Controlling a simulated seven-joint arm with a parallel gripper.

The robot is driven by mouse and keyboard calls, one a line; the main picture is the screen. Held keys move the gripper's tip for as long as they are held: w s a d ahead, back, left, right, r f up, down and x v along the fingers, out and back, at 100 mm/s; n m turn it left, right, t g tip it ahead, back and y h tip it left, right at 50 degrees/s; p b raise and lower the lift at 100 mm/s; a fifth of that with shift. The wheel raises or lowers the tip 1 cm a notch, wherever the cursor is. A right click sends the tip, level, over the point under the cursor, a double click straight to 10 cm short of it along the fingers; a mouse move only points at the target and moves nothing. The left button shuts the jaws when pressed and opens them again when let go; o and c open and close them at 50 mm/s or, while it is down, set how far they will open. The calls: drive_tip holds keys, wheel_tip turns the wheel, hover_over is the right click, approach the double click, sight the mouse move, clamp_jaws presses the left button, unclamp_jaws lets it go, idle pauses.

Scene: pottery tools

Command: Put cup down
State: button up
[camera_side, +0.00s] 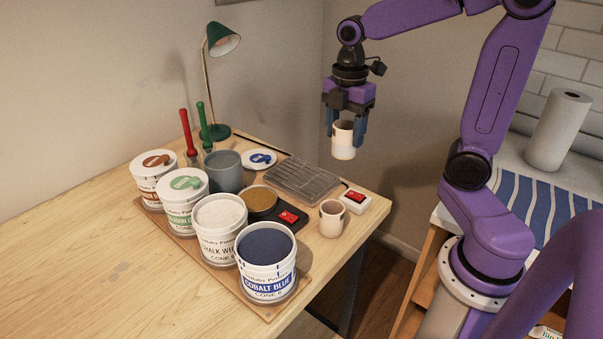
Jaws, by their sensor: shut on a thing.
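My gripper (345,131) points down and is shut on a small cream cup (344,149). It holds the cup upright in the air near the table's right side, with a finger at each side of the cup. A second, similar cup (332,219) stands upright on the wooden table (75,235) near its right edge, below the held cup in the picture. The held cup is apart from the things around it.
Glaze buckets, among them a cobalt blue one (266,283), stand on a wooden board. A clear lidded case (302,181), a white box with a red switch (355,200) and a scale (290,217) lie near the standing cup. A green lamp (221,45) stands behind. The table's left is clear.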

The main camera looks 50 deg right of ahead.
drive_tip(key=shift+w+d+f, duration=0.15)
drive_tip(key=shift+d+f, duration=0.05)
drive_tip(key=shift+w+d+f, duration=0.3)
drive_tip(key=shift+w+f, duration=1.3)
drive_tip(key=shift+w, duration=0.6)
drive_tip(key=shift+w+d+f, duration=0.25)
drive_tip(key=shift+w+f, duration=1.4)
drive_tip(key=shift+w, duration=0.6)
drive_tip(key=shift+w+d+f, duration=0.3)
drive_tip(key=shift+w+f, duration=1.3)
drive_tip(key=shift+w, duration=0.6)
drive_tip(key=shift+f, duration=1.45)
drive_tip(key=shift+f, duration=0.15)
drive_tip(key=o, duration=1.2)
drive_tip(key=shift+c, duration=0.2)
